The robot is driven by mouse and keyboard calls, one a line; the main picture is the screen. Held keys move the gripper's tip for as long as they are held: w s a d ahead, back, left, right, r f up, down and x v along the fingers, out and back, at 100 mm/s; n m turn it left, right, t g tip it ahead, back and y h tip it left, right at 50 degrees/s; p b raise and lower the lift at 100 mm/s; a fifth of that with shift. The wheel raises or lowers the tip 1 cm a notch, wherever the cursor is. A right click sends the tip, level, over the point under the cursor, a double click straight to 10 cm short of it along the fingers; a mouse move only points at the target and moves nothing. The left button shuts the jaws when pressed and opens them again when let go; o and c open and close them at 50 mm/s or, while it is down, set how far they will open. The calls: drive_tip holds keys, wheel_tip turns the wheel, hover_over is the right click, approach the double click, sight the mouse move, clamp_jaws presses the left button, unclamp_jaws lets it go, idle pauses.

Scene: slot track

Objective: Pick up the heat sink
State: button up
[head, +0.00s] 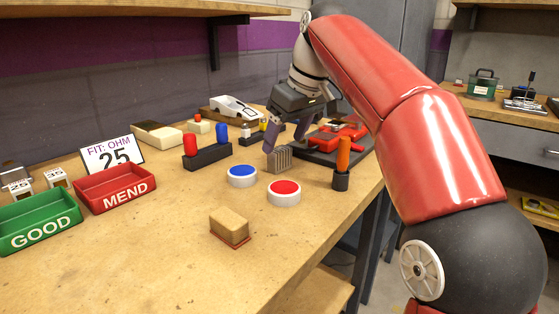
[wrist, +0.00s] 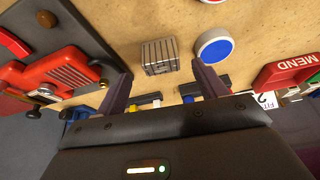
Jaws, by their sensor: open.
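The heat sink (head: 280,159) is a small grey finned block standing on the workbench, right of the blue button. In the wrist view the heat sink (wrist: 160,56) lies just beyond and between my fingertips, with its fins showing. My gripper (head: 287,142) is open and empty, pointing down close above and behind the heat sink. In the wrist view my gripper (wrist: 158,72) has one finger on each side of the heat sink's line, with a gap on both sides. I cannot tell whether the fingertips reach its height.
A blue button (head: 242,175) and a red button (head: 284,192) stand near the heat sink. A red device on a dark base (head: 325,155) and an orange-handled tool in a holder (head: 342,165) are to the right. Red MEND (head: 115,188) and green GOOD (head: 40,228) trays are left.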

sight(281, 150)
drive_tip(key=b+x, duration=0.1)
drive_tip(key=x, duration=0.4)
drive_tip(key=shift+s+f+b, duration=0.15)
drive_tip(key=shift+b, duration=0.25)
drive_tip(key=c, duration=1.1)
